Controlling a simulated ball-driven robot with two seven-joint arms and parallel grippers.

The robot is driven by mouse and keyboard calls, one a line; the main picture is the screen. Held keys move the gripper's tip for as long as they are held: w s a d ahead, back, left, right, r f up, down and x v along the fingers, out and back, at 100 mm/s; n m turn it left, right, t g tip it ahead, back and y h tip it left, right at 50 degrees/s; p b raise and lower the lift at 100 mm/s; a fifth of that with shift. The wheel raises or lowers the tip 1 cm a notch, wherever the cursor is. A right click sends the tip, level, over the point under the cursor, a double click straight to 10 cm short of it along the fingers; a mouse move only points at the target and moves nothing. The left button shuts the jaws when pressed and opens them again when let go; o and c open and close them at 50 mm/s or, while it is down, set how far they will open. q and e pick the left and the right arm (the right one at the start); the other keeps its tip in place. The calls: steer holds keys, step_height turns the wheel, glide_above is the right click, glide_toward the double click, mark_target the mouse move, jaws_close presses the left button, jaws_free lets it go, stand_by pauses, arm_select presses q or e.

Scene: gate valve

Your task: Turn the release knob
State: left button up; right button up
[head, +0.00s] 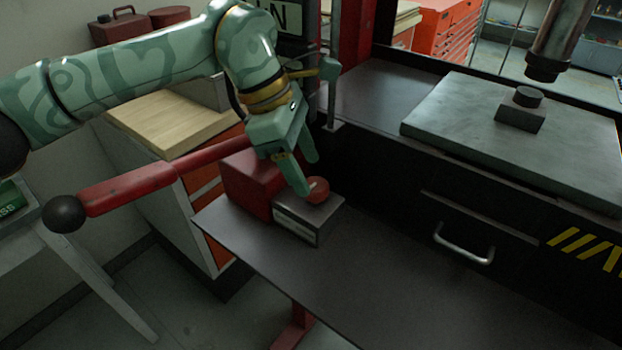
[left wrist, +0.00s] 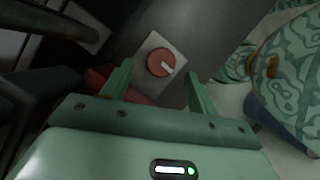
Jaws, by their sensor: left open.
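The release knob (head: 317,190) is round and red with a pale pointer mark, on top of a small grey box (head: 310,215). It also shows in the left wrist view (left wrist: 160,63), between and beyond my fingertips, with the light mark pointing to the lower right. My left gripper (head: 309,177) is open and comes down from above onto the knob area. In the left wrist view my left gripper (left wrist: 157,80) has its fingers spread on either side of the knob. Whether they touch it I cannot tell. My right gripper is not in view.
A red box (head: 248,183) stands left of the grey box, with a red lever (head: 130,190) ending in a black ball. The dark shelf (head: 330,280) is clear in front. A press plate (head: 480,130) with a small block (head: 521,110) lies at right, above a drawer handle (head: 463,250).

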mark_target(314, 183)
arm_select(q)
steer(key=shift+x, duration=1.65)
steer(key=c, duration=1)
